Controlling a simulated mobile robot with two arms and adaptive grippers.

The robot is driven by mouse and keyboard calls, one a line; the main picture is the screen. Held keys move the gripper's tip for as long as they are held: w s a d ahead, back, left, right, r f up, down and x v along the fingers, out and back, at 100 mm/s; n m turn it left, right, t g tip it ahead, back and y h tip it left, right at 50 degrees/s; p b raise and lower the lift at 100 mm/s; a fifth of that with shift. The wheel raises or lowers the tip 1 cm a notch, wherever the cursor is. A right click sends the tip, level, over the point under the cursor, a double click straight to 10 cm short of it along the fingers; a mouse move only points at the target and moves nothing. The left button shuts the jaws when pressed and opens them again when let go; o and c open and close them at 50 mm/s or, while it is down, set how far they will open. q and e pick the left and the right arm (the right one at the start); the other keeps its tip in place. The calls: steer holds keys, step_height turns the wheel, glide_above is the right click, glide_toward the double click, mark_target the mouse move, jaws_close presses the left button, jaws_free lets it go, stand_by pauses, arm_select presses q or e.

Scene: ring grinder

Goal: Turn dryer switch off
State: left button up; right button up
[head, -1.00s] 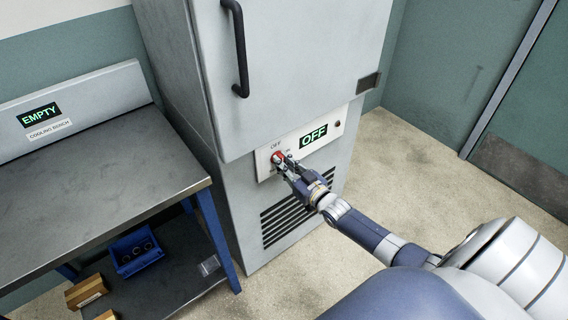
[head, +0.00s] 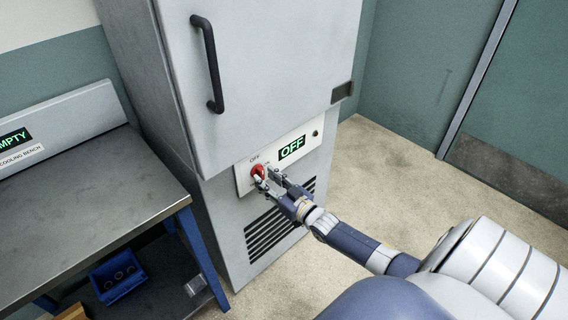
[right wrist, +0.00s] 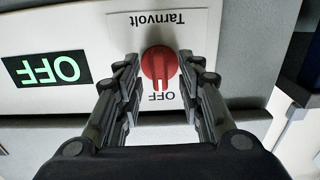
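The dryer (head: 270,70) is a tall grey cabinet with a control panel (head: 243,179) below its door. The red round switch (head: 257,170) is on the panel's left part; in the right wrist view the red knob (right wrist: 159,64) has its white mark toward the "OFF" label. The display (head: 292,147) reads OFF in green. My right gripper (head: 268,179) is at the panel, just in front of the knob. In the right wrist view its fingers (right wrist: 160,82) are spread on both sides of the knob, with gaps showing. My left gripper is out of view.
A metal cooling bench (head: 90,190) with an EMPTY sign stands left of the dryer. A blue bin (head: 118,278) sits on its lower shelf. The dryer door has a black handle (head: 208,65). The floor (head: 390,170) right of the dryer is clear.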

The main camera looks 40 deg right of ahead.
steer(key=s, duration=1)
steer(key=shift+d, duration=0.4)
